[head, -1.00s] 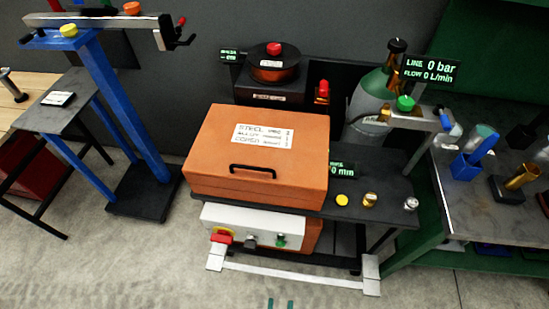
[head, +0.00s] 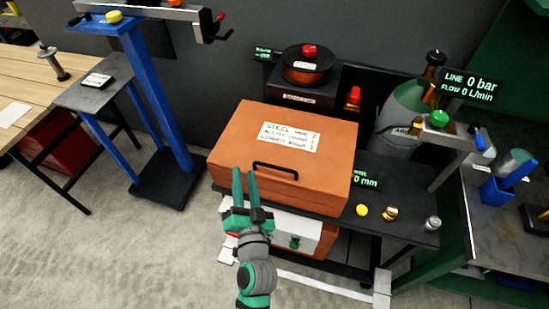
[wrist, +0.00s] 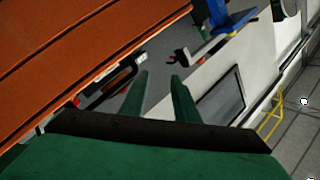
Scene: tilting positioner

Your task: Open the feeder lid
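The feeder is an orange box whose closed lid (head: 225,145) carries a white label with handwritten lines. A black bar handle (head: 276,168) sits at the front of the lid. My gripper (head: 245,172) has its two green fingers apart with nothing between them, just left of the handle in the head view; I cannot tell whether it touches the box. In the wrist view my gripper (wrist: 160,80) shows two green fingers with a gap, and the orange box (wrist: 80,50) fills the upper left.
A wire spool (head: 307,65) and a gas cylinder (head: 405,105) stand behind the box. A yellow knob (head: 361,210) and metal fittings lie on the dark bench to the right. A blue stand (head: 160,110) is at the left. Open floor lies at the lower left.

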